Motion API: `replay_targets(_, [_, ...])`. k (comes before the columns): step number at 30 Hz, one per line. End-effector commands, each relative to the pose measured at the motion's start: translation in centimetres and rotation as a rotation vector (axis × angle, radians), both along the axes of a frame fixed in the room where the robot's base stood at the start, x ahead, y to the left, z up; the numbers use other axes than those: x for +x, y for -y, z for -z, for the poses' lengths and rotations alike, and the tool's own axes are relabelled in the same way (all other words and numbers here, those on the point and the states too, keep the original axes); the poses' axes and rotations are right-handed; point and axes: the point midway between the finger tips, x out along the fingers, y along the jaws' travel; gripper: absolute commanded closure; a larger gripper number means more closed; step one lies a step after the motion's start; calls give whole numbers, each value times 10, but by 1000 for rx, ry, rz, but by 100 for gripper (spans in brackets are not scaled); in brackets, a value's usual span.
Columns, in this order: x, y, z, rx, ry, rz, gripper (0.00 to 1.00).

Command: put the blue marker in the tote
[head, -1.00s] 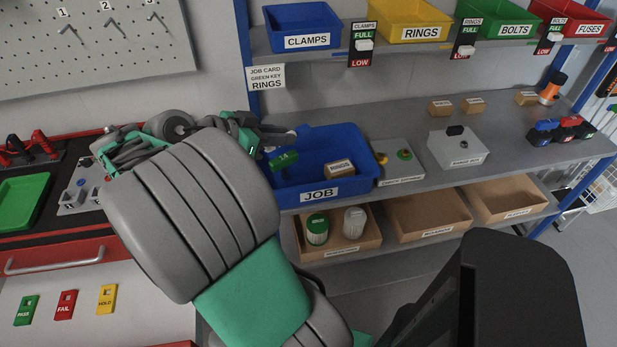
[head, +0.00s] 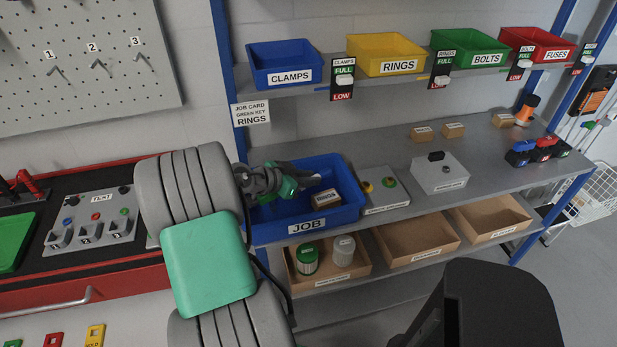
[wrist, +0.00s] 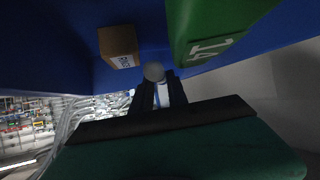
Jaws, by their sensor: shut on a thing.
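The blue tote labelled JOB (head: 340,216) stands on the middle shelf. My gripper (head: 308,181) is over its inside, low near the back wall. In the wrist view my gripper (wrist: 158,98) is shut on a slim whitish thing with a blue stripe and a grey round end, which looks like the blue marker (wrist: 154,72). Most of it is hidden between the dark fingers. In the head view the marker cannot be made out clearly. I cannot tell whether it touches the tote.
A shelf of coloured bins (head: 385,54) is above.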

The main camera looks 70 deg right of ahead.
Motion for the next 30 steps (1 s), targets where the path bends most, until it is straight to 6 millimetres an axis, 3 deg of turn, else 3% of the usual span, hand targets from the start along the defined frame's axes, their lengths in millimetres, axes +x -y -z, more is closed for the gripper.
replay_targets(23, [1,0,13,-2,2,-1,100])
replay_targets(24, [1,0,13,-2,2,-1,80])
replay_targets(30, [1,0,13,-2,2,-1,64])
